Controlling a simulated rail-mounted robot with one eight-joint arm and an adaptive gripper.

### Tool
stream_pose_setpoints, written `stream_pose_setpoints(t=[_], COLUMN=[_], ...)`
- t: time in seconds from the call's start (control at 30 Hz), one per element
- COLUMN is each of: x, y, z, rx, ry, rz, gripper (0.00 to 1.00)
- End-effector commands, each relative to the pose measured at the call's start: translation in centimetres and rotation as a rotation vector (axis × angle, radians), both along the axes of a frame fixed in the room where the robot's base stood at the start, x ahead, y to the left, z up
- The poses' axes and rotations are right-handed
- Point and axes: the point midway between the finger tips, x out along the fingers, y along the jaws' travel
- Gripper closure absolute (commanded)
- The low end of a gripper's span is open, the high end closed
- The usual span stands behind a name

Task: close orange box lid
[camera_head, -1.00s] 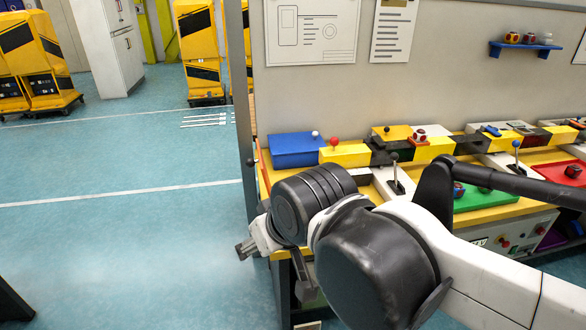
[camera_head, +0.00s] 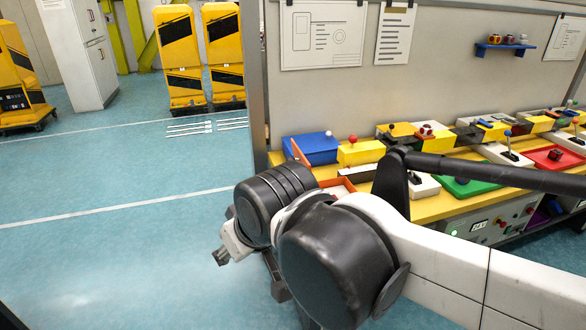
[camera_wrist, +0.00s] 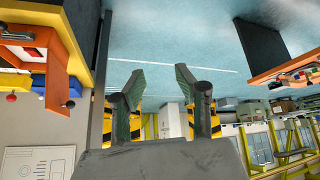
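The orange box (camera_head: 340,186) sits on the yellow worktop in the head view, partly hidden behind my arm. An orange panel (camera_head: 300,153), apparently its raised lid, stands tilted beside the blue box (camera_head: 318,148). In the wrist view, which looks upside down, the orange box (camera_wrist: 25,33) is at the upper left, and the orange panel (camera_wrist: 57,76) stands upright by it. My gripper (camera_head: 248,268) is in front of the worktop's left end, off to the left of the box. In the wrist view my gripper (camera_wrist: 160,92) has its fingers apart with nothing between them.
A yellow block with a red knob (camera_head: 353,140) stands behind the orange box. Levers, a green panel (camera_head: 466,188) and a red panel (camera_head: 553,157) continue to the right. The grey wall (camera_head: 345,98) backs the worktop. Open blue floor (camera_head: 120,240) lies to the left.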

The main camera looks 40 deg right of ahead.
Motion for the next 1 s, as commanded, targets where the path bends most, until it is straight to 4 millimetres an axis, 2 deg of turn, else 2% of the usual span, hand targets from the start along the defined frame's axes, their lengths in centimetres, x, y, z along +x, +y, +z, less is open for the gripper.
stream_pose_setpoints(t=[0.03,0.2,0.23,0.6,1.0], x=[0.6,3.3,3.9,11.0,19.1], y=[-0.3,-2.0,-2.4,-7.1,-12.4], z=[0.6,2.7,3.0,6.0,6.8], rx=[-0.025,-0.163,-0.189,-0.475,-0.694], ry=[0.015,0.102,0.120,0.371,0.686], rz=[0.016,0.115,0.135,0.374,0.624], gripper=[0.76,0.99,1.00,1.00,1.00])
